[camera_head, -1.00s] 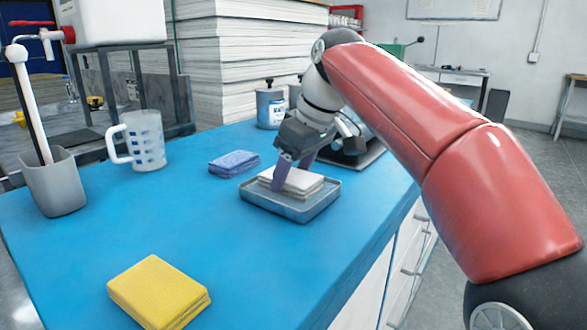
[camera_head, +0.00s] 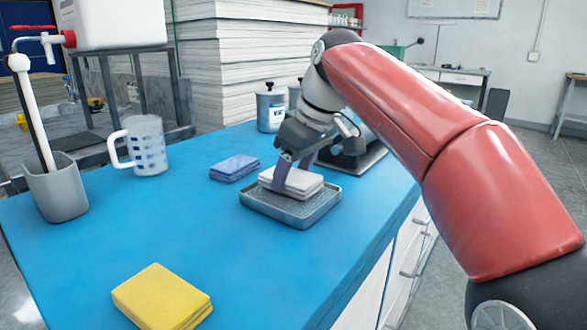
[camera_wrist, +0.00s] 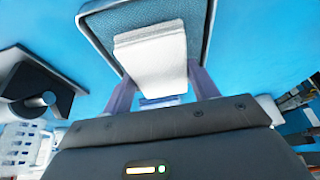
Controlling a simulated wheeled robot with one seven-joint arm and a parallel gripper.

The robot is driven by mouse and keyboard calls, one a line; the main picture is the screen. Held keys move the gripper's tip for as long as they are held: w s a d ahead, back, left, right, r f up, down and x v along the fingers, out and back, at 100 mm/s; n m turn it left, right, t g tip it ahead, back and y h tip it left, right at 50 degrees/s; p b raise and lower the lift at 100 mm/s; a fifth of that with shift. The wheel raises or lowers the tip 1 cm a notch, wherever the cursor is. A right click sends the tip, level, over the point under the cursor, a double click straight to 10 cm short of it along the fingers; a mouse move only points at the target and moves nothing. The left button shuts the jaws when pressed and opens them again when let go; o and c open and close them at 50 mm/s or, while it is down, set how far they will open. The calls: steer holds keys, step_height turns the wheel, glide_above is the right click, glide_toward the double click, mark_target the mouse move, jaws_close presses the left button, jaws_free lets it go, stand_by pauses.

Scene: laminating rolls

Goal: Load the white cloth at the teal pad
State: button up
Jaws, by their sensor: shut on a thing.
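The white cloth (camera_head: 296,180) is a folded, layered stack over the grey metal tray (camera_head: 270,212) on the blue bench. My gripper (camera_head: 292,177) is shut on the cloth, with one purple finger on each side of it. In the wrist view the cloth (camera_wrist: 152,58) lies between my fingers (camera_wrist: 163,90), and the tray rim (camera_wrist: 88,32) shows around it. The cloth appears just above the tray floor; I cannot tell whether its underside still touches.
A blue folded cloth (camera_head: 234,167) lies just left of the tray, and a yellow one (camera_head: 160,296) at the front. A measuring jug (camera_head: 146,146) and grey holder (camera_head: 55,190) stand at left. Cans (camera_head: 270,110) and a dark device stand behind. The blue bench middle (camera_head: 150,220) is clear.

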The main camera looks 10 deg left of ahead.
mark_target(294, 176)
steer(key=shift+r+p, duration=0.45)
steer(key=shift+r, duration=2.35)
